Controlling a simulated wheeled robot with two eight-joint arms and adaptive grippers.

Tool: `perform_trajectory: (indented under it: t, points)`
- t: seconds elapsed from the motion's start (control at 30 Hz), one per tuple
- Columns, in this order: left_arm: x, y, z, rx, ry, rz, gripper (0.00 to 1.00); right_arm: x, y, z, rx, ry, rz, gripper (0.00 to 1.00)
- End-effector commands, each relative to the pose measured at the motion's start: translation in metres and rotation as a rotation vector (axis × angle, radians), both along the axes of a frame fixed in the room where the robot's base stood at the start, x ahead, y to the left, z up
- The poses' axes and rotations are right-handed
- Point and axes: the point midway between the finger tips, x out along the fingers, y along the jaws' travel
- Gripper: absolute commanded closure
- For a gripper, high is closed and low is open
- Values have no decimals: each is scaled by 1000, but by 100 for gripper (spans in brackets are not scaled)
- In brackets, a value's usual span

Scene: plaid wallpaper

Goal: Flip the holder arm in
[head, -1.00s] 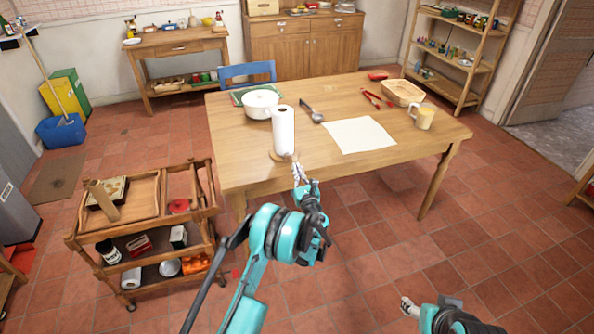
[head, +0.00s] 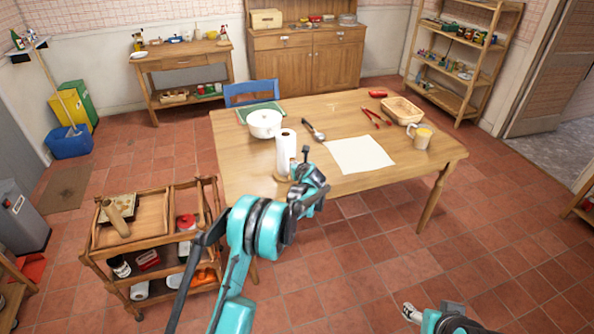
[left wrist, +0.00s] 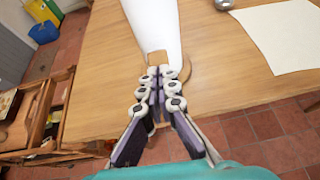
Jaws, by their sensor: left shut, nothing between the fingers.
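A white paper towel roll (head: 285,145) stands upright on a round wooden holder base (head: 276,176) near the table's front edge. In the left wrist view the roll (left wrist: 152,22) rises just beyond my fingers, with a wooden part (left wrist: 156,57) in front of it and the base's curved edge (left wrist: 186,70) to the right. I cannot tell clearly whether that wooden part is the holder arm. My left gripper (left wrist: 161,74) is shut and empty, its fingertips close in front of the holder; contact is unclear. My right gripper (head: 408,308) is low at the front right, its jaw state unclear.
The table (head: 240,160) also holds a white pot (head: 264,124), a ladle (head: 314,131), a paper sheet (head: 360,155), red tongs (head: 376,117), a basket (head: 402,110) and a mug (head: 420,138). A wooden cart (head: 150,235) stands at the left. The table's front right is clear.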

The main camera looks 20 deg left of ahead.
Motion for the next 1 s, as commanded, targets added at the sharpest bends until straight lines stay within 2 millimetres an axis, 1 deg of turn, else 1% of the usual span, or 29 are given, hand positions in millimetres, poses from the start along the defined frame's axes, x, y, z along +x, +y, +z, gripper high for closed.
perform_trajectory:
  t: [0.03, 0.1, 0.17, 0.47, 0.8, 1.0]
  points:
    - [4, 4, 8, -21, 33, 3, 100, 0, 0, 8, 0, 0, 0, 42]
    - [9, 7, 12, -50, 80, 3, 100, 0, 0, 11, 0, 0, 0, 42]
    - [12, 8, 13, -49, 84, 1, 100, 0, 0, 13, 0, 0, 0, 42]
    - [12, 7, 11, -48, 80, 0, 100, 0, 0, 11, 0, 0, 0, 42]
    - [12, 7, 26, -48, 80, 1, 100, 0, 0, 18, 0, 0, 0, 42]
    - [12, 7, 27, -47, 79, 1, 100, 0, 0, 17, 0, 0, 0, 42]
